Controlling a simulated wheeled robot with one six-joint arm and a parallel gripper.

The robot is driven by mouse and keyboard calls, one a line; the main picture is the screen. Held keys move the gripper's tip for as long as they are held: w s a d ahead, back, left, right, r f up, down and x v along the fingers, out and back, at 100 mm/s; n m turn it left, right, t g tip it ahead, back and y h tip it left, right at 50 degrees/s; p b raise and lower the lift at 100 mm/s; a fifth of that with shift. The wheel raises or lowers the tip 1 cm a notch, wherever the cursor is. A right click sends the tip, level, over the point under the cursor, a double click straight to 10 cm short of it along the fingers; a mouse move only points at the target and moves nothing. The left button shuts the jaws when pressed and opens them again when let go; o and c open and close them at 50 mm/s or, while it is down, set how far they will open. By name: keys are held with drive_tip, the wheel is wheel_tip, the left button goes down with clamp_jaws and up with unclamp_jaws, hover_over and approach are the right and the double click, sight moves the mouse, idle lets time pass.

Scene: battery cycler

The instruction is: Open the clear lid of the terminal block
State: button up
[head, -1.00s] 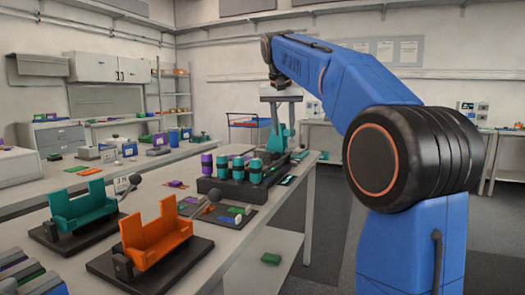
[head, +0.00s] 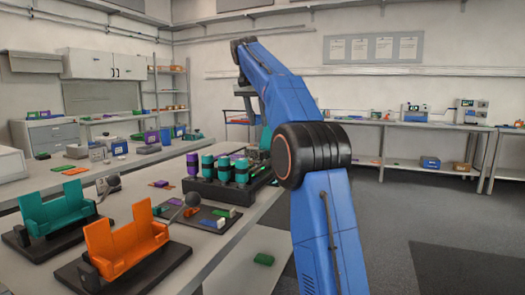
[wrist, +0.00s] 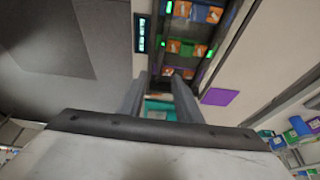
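My gripper (wrist: 158,82) shows in the wrist view with its two grey fingers apart and nothing visibly held. A teal part (wrist: 159,110) shows between the fingers, lower and farther off. Above the fingertips is a dark rack (wrist: 200,50) with orange and blue blocks and green lights. I cannot make out a clear lid, nor tell which part is the terminal block. In the head view my arm reaches over the far end of the bench; the fingertips are not clear there.
On the bench (head: 225,245) stand a teal holder (head: 60,208), an orange holder (head: 122,240) and a black rack (head: 205,192) with teal and purple cylinders. A purple pad (wrist: 220,97) lies right of the fingers. Open floor (head: 400,225) is to the right.

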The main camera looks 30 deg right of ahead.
sight(264, 151)
drive_tip(key=x, duration=1.4)
drive_tip(key=shift+f, duration=0.15)
clamp_jaws()
